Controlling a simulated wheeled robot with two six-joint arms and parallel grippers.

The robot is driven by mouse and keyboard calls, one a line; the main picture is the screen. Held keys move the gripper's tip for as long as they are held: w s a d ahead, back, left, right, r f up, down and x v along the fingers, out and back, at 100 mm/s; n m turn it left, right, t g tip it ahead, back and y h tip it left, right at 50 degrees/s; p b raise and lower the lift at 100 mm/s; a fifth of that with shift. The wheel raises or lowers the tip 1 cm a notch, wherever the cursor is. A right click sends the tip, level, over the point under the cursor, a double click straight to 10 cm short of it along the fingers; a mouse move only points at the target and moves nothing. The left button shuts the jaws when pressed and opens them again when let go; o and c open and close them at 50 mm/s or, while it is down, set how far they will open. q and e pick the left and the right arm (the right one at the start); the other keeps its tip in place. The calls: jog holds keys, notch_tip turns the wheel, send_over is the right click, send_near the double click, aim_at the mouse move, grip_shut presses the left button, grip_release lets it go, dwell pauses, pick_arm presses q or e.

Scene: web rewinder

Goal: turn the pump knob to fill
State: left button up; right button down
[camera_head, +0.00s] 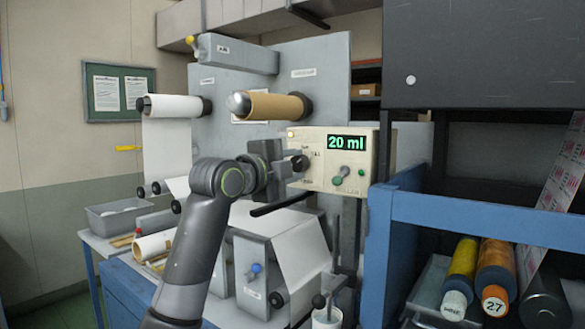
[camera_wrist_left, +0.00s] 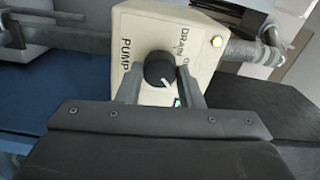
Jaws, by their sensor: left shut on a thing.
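The cream pump box (camera_head: 322,172) is on the machine front, with a display (camera_head: 346,142) reading "20 ml" in green. Its black pump knob (camera_head: 300,163) is at the left of the face. My left gripper (camera_head: 287,167) reaches it from the left. In the left wrist view, the black knob (camera_wrist_left: 159,69) sits between the two fingers of my left gripper (camera_wrist_left: 161,84), which is shut on it. The knob's white pointer line points down and right in that view. The labels "PUMP" and "DRAIN" show on the box (camera_wrist_left: 148,28); another label is partly hidden. My right gripper is not in view.
A blue frame (camera_head: 470,215) and dark cabinet (camera_head: 480,55) stand close on the right.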

pick_arm(q)
jog(key=shift+f, duration=0.1)
jog(key=o, duration=1)
jog(key=shift+c, duration=0.2)
jog(key=shift+s, duration=0.1)
jog(key=b+v, duration=0.4)
jog(key=v, duration=1.3)
jog(key=shift+a, duration=0.15)
